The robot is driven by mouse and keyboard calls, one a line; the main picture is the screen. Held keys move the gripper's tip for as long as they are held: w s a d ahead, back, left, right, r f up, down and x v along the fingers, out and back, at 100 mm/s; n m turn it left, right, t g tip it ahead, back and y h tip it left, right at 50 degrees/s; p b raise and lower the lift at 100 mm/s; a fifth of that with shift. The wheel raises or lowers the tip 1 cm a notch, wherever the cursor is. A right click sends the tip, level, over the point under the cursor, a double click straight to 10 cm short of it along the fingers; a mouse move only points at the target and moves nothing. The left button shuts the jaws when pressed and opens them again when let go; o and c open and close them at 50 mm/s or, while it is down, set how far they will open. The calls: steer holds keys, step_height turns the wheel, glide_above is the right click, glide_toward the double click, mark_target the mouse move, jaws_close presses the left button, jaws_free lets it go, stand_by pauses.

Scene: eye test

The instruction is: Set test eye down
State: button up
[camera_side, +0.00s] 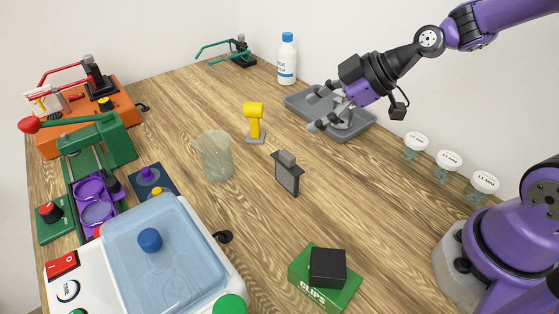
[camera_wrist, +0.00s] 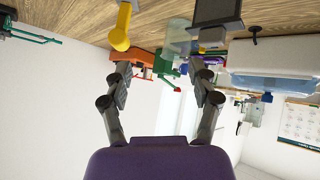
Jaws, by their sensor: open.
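I cannot tell for sure which thing is the test eye. A yellow rounded head on a short post with a grey foot (camera_side: 254,118) stands upright mid-table in the side view; it also shows at the top of the wrist view (camera_wrist: 121,32). My gripper (camera_side: 313,112) is over the grey tray (camera_side: 360,133) in the side view, to the right of the yellow piece and apart from it. In the wrist view my gripper (camera_wrist: 162,75) is open, with nothing between its fingers. The gripper hides part of the tray's inside.
A clear beaker (camera_side: 214,158) and a dark upright plate (camera_side: 287,177) stand mid-table. A white bottle (camera_side: 287,60) is behind the tray. A blue-lidded machine (camera_side: 160,250) and a green clips box (camera_side: 318,290) are in front. Bare wood lies between the dark plate and the tray.

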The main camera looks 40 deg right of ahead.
steer(key=s+d+r+m+g+h, duration=0.1)
steer(key=s+d+r+m+h, duration=0.1)
steer(key=s+m, duration=0.3)
steer(key=s+d+r+m+h, duration=0.2)
steer(key=s+m, duration=0.3)
steer(key=s, duration=0.3)
steer(key=shift+s+d+r+m+g+h, duration=0.15)
steer(key=shift+d+r+m+g+h, duration=0.25)
steer(key=shift+r+h, duration=0.3)
steer(key=shift+f, duration=0.1)
